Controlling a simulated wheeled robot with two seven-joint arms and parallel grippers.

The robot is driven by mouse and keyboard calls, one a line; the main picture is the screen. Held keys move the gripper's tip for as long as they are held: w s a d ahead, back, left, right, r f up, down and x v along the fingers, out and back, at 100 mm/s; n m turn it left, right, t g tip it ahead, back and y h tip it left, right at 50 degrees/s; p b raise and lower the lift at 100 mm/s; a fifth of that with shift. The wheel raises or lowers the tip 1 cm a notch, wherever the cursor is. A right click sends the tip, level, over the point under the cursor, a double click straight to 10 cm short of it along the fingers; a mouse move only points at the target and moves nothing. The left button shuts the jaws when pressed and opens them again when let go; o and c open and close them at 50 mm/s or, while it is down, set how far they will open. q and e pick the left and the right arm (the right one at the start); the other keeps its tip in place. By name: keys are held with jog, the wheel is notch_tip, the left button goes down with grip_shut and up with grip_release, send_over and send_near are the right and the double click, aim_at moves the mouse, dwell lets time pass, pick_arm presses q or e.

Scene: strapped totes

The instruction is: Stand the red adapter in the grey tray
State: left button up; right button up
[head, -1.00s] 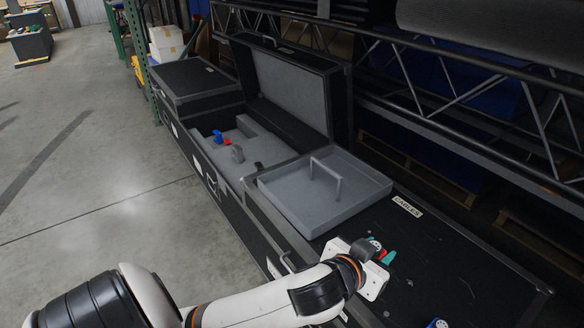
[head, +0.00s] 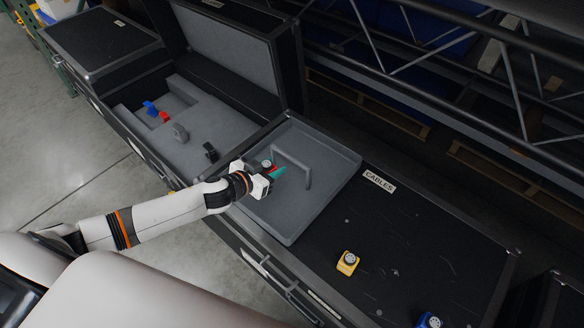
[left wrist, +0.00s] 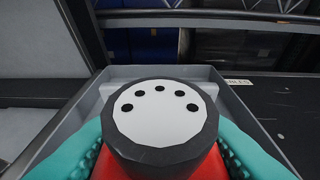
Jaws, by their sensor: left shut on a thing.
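The red adapter (left wrist: 165,115) has a white round face with several dark holes and a black ring, above a red body. It fills the middle of the left wrist view, between my teal fingertips. My left gripper (head: 271,170) is shut on it, over the left part of the grey tray (head: 335,200). In the head view the adapter is small and mostly hidden by the gripper. Its lower end is hidden, so I cannot tell whether it touches the tray floor. The tray's rim also shows behind the adapter in the left wrist view (left wrist: 165,71). My right gripper is not in view.
A yellow adapter (head: 347,262) and a blue one (head: 431,321) stand on the black lid marked CABLES (head: 440,235). An open foam-lined case (head: 200,165) holds several small parts. The tray's front part is clear.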

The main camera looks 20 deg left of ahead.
pick_arm(q)
jog(key=b, duration=0.1)
send_over(273, 194)
notch_tip(273, 194, down, 5)
jog(key=shift+a+f, duration=0.1)
jog(key=shift+f+b, duration=0.85)
jog(key=shift+f, duration=1.2)
jog(key=shift+f, duration=0.2)
jog(key=o, duration=1)
jog(key=shift+o, duration=0.2)
jog(key=shift+r, duration=0.2)
jog(key=p+v, duration=0.1)
jog(key=v, duration=1.1)
